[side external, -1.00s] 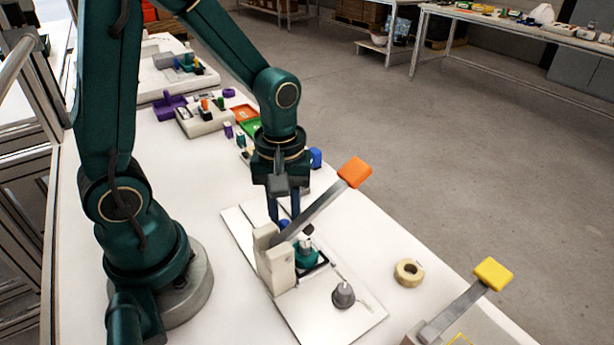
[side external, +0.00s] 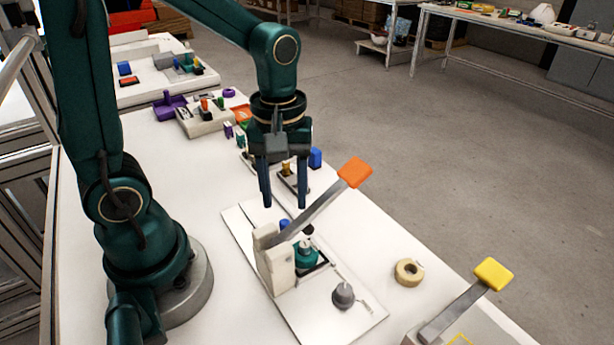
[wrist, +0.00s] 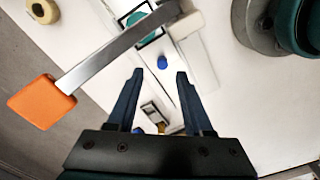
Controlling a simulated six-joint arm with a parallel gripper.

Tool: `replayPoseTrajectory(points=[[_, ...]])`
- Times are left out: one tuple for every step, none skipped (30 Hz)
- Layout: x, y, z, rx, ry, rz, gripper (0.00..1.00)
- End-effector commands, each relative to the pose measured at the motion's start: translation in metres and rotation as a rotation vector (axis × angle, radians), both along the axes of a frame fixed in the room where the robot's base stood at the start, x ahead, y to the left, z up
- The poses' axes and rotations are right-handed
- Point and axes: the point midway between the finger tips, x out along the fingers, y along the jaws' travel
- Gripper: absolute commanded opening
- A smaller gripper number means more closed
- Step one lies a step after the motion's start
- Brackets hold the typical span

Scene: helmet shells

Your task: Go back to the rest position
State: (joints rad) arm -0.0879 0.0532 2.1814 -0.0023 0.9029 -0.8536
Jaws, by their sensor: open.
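My gripper (side external: 284,203) hangs above the table, fingers pointing down and spread apart. It is just behind the lever fixture (side external: 275,262) and clear of the surface. The wrist view shows the two dark fingers (wrist: 158,75) open, with nothing between them. A small blue piece (wrist: 162,62) lies on the white plate below, beyond the fingertips. The fixture's metal lever slants up to an orange handle (side external: 355,172). A teal part (side external: 307,254) sits in the dark frame beside the fixture.
A grey knob (side external: 343,294) stands on the white plate, and a tan ring (side external: 408,272) lies to its right. A second lever with a yellow handle (side external: 493,273) is at the lower right. Coloured parts and holders, including a purple tray (side external: 170,107), stand farther back on the table.

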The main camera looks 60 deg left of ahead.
Motion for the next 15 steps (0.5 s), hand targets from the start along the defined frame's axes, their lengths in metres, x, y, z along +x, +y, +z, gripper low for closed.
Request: replayPoseTrajectory(points=[[0.000,0.000,0.000,0.000,0.000,0.000,0.51],[0.000,0.000,0.000,0.000,0.000,0.000,0.51],[0.000,0.000,0.000,0.000,0.000,0.000,0.51],[0.000,0.000,0.000,0.000,0.000,0.000,0.51],[0.000,0.000,0.000,0.000,0.000,0.000,0.51],[0.000,0.000,0.000,0.000,0.000,0.000,0.51],[0.000,0.000,0.000,0.000,-0.001,-0.001,0.51],[0.001,0.000,0.001,0.001,-0.007,-0.003,0.51],[0.002,-0.001,0.004,0.002,-0.020,-0.005,0.51],[0.002,-0.001,0.007,0.003,-0.033,-0.007,0.51],[0.003,-0.002,0.011,0.005,-0.052,-0.010,0.51],[0.003,-0.002,0.016,0.006,-0.079,-0.014,0.51],[0.003,-0.003,0.021,0.008,-0.103,-0.019,0.51],[0.002,-0.004,0.027,0.011,-0.128,-0.031,0.51],[0.000,-0.006,0.034,0.015,-0.163,-0.058,0.51]])
